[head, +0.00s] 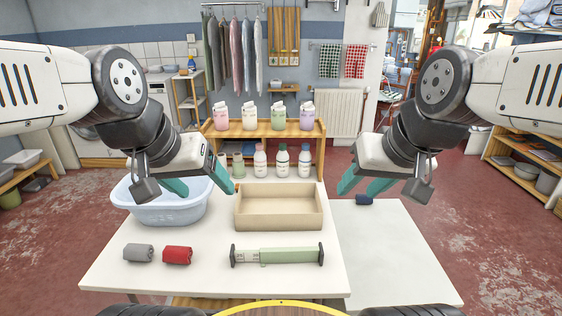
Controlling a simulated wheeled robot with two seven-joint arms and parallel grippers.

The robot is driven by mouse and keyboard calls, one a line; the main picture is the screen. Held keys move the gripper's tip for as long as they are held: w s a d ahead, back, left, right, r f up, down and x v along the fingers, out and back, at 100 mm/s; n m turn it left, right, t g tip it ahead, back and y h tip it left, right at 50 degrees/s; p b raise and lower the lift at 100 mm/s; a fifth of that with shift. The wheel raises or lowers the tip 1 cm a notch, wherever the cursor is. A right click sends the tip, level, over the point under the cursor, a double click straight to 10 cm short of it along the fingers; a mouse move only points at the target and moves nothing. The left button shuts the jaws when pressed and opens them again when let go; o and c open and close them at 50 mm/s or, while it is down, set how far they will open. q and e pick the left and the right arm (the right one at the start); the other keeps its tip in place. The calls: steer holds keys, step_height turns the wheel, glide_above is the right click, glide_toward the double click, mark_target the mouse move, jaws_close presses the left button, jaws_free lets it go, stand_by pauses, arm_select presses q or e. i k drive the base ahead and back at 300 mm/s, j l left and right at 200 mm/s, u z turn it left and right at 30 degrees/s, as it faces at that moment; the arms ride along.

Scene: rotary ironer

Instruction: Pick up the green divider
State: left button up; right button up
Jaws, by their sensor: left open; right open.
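The green divider (285,255) lies flat across the front of the white table, right of centre. It is a long bar with dark end pads and a paler section with markings at its left end. My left gripper (205,188) is open and empty above the blue tub, behind and left of the divider. My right gripper (362,188) is open and empty above the right side of the table, behind and right of the divider. Neither gripper touches the divider.
An empty tan tray (279,226) stands just behind the divider. A blue tub (150,209) is at the left. Rolled grey (138,252) and red (177,254) cloths lie left of the divider. A dark blue cloth (364,200) lies on the mostly bare side table (390,250).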

mark_target(301, 254)
steer(key=j+z, duration=0.35)
steer(key=j, duration=0.45)
steer(key=k+j+z, duration=0.1)
steer(key=j+z, duration=0.2)
steer(key=j, duration=0.45)
